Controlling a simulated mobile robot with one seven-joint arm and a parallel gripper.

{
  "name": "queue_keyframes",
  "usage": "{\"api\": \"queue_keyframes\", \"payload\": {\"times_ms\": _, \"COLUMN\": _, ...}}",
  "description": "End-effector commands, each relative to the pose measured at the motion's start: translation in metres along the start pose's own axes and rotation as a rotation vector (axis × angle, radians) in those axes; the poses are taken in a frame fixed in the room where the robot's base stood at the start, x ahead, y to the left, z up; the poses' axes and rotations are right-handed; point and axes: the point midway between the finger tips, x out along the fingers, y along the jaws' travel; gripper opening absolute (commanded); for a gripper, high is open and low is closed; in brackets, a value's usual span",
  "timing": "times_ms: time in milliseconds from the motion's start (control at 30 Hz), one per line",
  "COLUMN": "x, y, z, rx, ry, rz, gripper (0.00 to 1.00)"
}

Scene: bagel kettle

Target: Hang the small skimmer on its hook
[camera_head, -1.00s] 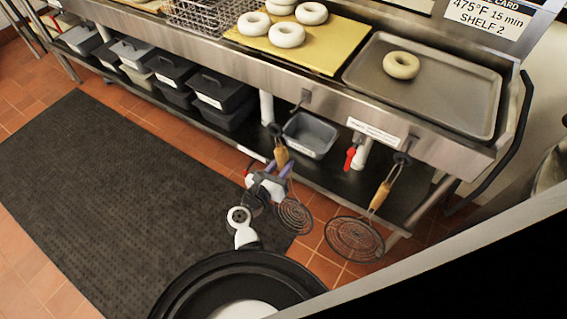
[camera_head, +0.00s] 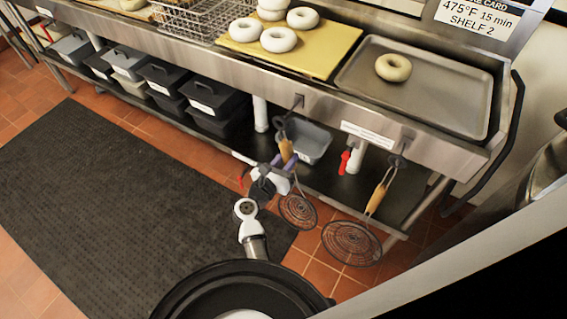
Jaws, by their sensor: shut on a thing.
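The small skimmer (camera_head: 298,211) has a round dark wire head and a short wooden handle (camera_head: 286,150). It hangs head down in front of the steel counter. My gripper (camera_head: 283,167) is shut on it, at the lower part of the handle. The skimmer's dark top loop (camera_head: 280,128) is just below and left of a dark hook (camera_head: 298,102) on the counter's front edge. I cannot tell whether the loop touches the hook. The jaws are small and partly hidden by my arm.
A larger skimmer (camera_head: 352,243) hangs from another hook (camera_head: 406,141) to the right. A red-handled valve (camera_head: 344,162) and a grey bin (camera_head: 308,142) are behind, under the counter. Bagels and a tray (camera_head: 440,100) are on top. A dark mat (camera_head: 110,190) covers the floor at left.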

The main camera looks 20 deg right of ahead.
Motion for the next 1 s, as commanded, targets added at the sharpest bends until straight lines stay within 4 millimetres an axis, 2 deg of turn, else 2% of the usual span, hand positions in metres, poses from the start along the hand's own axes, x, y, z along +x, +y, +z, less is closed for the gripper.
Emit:
{"api": "queue_keyframes", "payload": {"times_ms": 700, "x": 0.042, "y": 0.001, "z": -0.004, "rx": 0.000, "ry": -0.001, "rz": -0.002, "gripper": 0.00}}
{"api": "queue_keyframes", "payload": {"times_ms": 1000, "x": 0.050, "y": 0.002, "z": -0.008, "rx": -0.001, "ry": -0.001, "rz": -0.001, "gripper": 0.00}}
